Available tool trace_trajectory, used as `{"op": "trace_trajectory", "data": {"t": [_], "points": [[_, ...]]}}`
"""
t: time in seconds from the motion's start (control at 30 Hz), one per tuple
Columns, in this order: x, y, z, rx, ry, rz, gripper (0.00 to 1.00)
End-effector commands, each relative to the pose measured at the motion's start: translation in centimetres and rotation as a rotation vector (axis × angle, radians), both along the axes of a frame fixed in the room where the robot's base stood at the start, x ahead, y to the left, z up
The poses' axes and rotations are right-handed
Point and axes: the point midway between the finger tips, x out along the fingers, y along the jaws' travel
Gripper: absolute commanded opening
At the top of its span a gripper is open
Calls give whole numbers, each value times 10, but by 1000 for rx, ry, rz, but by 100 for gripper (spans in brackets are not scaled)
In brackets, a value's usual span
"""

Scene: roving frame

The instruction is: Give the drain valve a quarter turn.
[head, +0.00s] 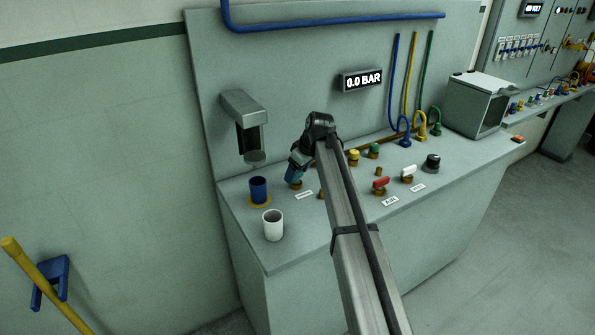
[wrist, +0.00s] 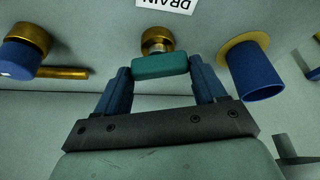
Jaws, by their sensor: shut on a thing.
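The drain valve has a teal bar handle (wrist: 160,65) on a round brass body (wrist: 157,39). It stands in front of a white label reading DRAIN (wrist: 165,4) in the wrist view. My gripper (wrist: 161,75) has its blue fingers at the two ends of the teal handle and is shut on it. The handle lies roughly level across the wrist picture. In the head view my gripper (head: 296,170) is down at the bench and my arm covers most of the valve.
A blue cup on a brass ring (head: 258,189) and a white cup (head: 273,226) stand left of my gripper. Red-handled (head: 381,184) and white-handled (head: 408,172) valves are to the right. A wall display (head: 363,80) reads 0.0 BAR. A dispenser (head: 245,120) hangs behind.

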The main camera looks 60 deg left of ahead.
Motion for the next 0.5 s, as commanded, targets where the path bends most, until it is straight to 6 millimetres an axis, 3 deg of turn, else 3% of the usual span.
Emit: {"op": "trace_trajectory", "data": {"t": [0.17, 0.5], "points": [[-1, -1, 0, -1, 0, -53, 40], [-3, -1, 0, -1, -1, -321, 40]]}}
